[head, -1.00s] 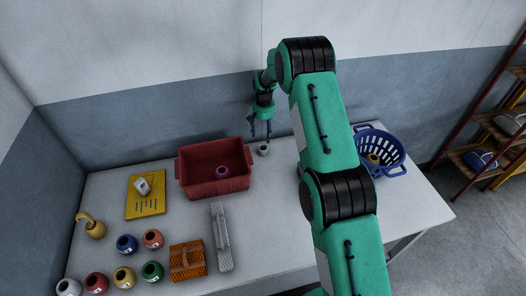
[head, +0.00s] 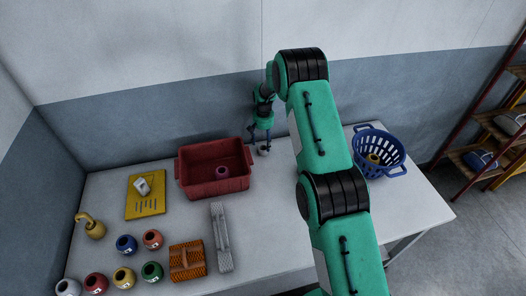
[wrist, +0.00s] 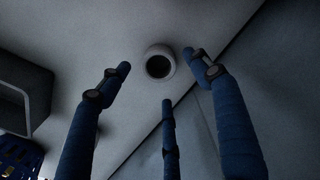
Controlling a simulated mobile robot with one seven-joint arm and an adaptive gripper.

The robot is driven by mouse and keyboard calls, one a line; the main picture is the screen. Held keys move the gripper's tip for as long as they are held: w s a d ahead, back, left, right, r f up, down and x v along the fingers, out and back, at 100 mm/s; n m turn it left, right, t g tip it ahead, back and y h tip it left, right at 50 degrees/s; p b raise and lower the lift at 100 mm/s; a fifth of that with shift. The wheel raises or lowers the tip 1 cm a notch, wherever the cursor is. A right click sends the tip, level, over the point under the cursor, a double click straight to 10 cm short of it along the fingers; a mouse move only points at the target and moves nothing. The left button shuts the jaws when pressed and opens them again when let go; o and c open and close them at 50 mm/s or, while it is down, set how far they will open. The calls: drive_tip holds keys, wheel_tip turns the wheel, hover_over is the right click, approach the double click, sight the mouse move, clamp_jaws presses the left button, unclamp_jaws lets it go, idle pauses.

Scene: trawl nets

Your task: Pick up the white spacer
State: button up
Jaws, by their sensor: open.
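The white spacer (head: 264,151), a small round piece with a dark hole, stands on the table to the right of the red bin, near the wall. In the wrist view the spacer (wrist: 159,51) sits at upper centre, hole facing the camera. My gripper (head: 261,143) is open, pointing down at the spacer. Its blue fingers (wrist: 158,76) are spread around the spacer in the wrist view, with nothing held. In the head view the fingers partly cover the spacer. I cannot tell whether any finger touches it.
The red bin (head: 184,178) with a purple ring (head: 222,172) is close on the left. A blue basket (head: 393,170) with a yellow ring stands at right.

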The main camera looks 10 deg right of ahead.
sight(263, 147)
drive_tip(key=shift+a+f, duration=0.1)
drive_tip(key=shift+f, duration=2.15)
drive_tip(key=c, duration=1.2)
